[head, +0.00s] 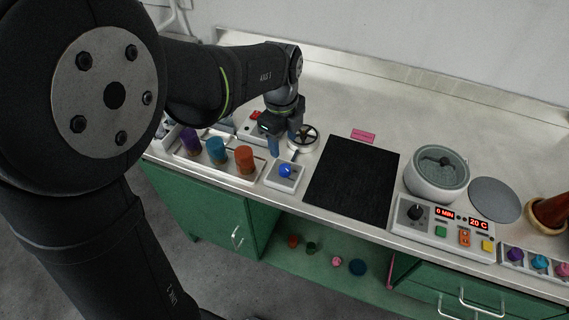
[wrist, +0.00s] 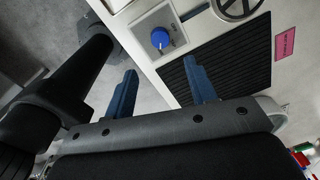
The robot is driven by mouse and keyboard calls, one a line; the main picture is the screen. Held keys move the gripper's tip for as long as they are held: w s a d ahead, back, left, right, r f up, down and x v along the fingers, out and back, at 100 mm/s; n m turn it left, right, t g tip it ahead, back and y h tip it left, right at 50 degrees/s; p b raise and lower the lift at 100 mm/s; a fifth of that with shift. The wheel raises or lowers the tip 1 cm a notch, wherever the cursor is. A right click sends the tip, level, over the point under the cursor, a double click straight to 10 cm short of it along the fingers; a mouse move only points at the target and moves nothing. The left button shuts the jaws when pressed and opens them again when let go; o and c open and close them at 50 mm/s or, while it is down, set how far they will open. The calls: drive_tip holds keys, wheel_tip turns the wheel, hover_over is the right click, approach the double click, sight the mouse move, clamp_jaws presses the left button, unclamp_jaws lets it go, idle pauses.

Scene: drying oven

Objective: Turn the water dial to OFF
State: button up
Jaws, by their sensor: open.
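The water dial looks to be the blue knob (head: 285,170) on a small white box (head: 284,184) at the counter's front edge. In the wrist view the blue dial (wrist: 160,38) sits beyond my fingertips, with a pale pointer mark on its near side; any lettering is too small to read. My gripper (head: 284,144) points down just behind the dial in the head view. Its two blue fingers are spread, with nothing between them, in the wrist view (wrist: 160,75). The fingers are apart from the dial.
A round handwheel (head: 303,138) stands close to my gripper. Purple, blue and orange (head: 244,159) capped containers stand to the left. A black mat (head: 352,179) lies to the right, with a pink label (head: 363,136) behind it. Farther right are a white pot (head: 437,183) and a control panel (head: 445,230).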

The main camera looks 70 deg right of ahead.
sight(285, 168)
drive_tip(key=f, duration=1)
drive_tip(key=shift+d+f, duration=0.15)
drive_tip(key=shift+d, duration=0.1)
drive_tip(key=c, duration=1)
